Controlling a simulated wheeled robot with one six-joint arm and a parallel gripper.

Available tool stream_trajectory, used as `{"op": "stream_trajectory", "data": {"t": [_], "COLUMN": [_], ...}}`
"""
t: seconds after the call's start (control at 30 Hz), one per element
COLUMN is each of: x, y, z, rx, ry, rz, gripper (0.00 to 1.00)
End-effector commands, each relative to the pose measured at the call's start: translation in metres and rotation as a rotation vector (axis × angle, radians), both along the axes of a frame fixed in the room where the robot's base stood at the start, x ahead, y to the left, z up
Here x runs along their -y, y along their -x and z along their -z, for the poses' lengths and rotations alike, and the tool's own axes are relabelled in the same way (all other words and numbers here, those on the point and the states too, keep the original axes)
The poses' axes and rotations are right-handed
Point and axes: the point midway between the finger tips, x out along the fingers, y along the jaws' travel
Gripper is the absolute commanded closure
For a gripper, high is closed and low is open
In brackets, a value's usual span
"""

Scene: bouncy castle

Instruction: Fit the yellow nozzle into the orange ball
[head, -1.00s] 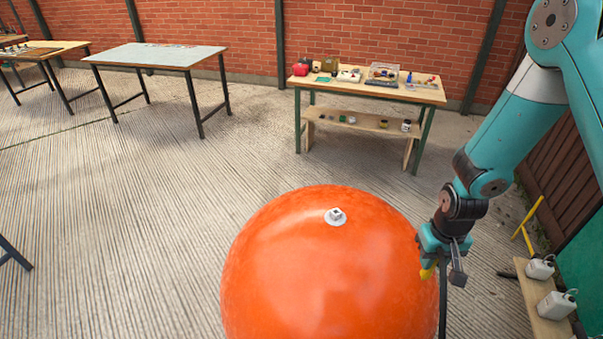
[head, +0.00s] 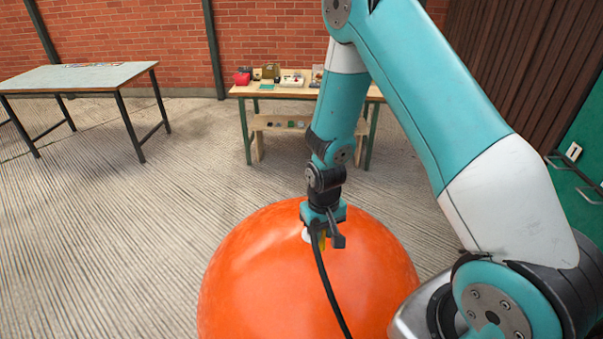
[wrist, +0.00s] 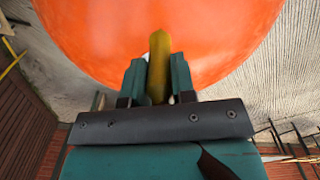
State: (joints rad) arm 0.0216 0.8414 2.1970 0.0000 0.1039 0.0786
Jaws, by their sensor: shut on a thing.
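The orange ball (head: 265,290) stands large in the lower middle of the head view and fills the top of the wrist view (wrist: 85,30). My gripper (head: 323,234) is over the upper part of the ball, pointing down. Its two teal fingers are shut on the yellow nozzle (wrist: 159,45), between them in the wrist view; a bit of yellow shows below the jaws in the head view. The white valve (head: 306,235) on the ball shows just left of the jaws, partly hidden. I cannot tell whether the nozzle touches it.
A black hose (head: 332,292) runs from the gripper down across the ball's front. A workbench (head: 247,91) with tools stands behind, partly hidden by my arm. A grey-topped table (head: 75,78) is at the left. The ribbed concrete floor (head: 120,240) is clear left of the ball.

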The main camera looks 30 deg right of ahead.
Motion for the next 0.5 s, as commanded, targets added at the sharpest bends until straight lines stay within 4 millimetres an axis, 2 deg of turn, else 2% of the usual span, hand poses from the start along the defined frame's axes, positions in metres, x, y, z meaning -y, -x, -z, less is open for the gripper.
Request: {"op": "stream_trajectory", "data": {"t": [0.17,0.5], "x": [0.003,0.015], "y": [-0.018,-0.057], "z": [-0.013,-0.052], "rx": [0.004,0.004], "ry": [0.0,0.0], "rz": [0.381,1.411], "gripper": [0.99,0.99]}}
